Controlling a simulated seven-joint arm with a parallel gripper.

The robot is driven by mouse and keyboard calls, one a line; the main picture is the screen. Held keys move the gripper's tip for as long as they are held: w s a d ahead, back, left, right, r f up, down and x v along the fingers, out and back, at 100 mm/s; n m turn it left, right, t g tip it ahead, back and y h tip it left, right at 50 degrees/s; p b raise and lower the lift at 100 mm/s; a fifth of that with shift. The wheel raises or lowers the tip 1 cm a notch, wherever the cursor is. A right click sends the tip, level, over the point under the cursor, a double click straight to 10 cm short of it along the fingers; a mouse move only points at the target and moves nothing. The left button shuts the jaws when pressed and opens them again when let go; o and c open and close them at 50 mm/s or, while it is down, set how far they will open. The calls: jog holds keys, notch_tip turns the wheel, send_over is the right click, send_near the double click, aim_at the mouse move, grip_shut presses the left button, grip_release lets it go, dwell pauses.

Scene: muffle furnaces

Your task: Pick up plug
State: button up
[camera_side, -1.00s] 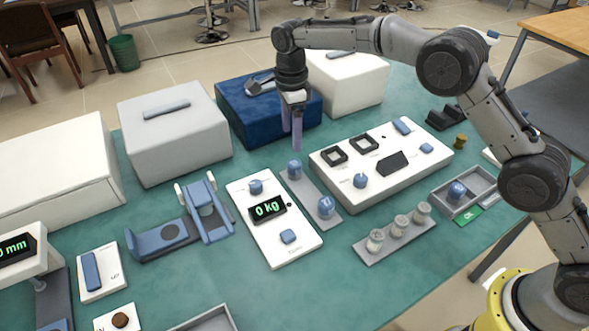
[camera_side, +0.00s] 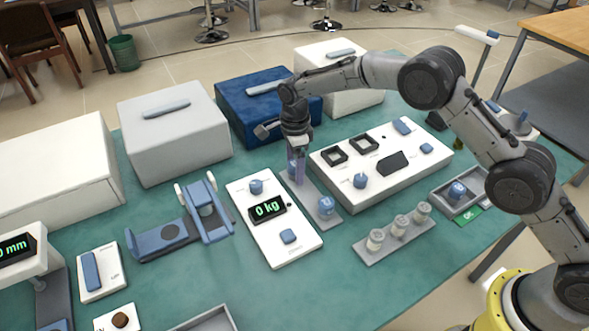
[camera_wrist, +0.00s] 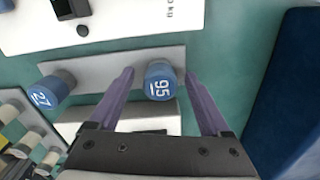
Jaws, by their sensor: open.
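A blue-topped plug marked 95 (camera_wrist: 160,84) stands on a grey strip (camera_wrist: 108,78). In the wrist view it sits between my gripper's (camera_wrist: 159,75) two spread purple fingers, with a gap on each side. A second blue plug marked 27 (camera_wrist: 50,90) stands at the other end of the strip; it also shows in the side view (camera_side: 326,207). In the side view my gripper (camera_side: 297,172) points down over the strip's far end, and its fingers partly hide the plug there. Another blue-topped piece (camera_side: 457,190) sits in a grey tray (camera_side: 484,199).
A white scale panel reading 0 kg (camera_side: 290,250) lies left of the strip. A white control panel (camera_side: 350,197) with sockets lies right. A blue furnace box (camera_side: 235,115) stands behind. Several small jars (camera_side: 400,228) stand in a rack nearer the front.

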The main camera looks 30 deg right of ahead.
grip_shut()
dwell(0.3)
jog(key=shift+r, duration=0.1)
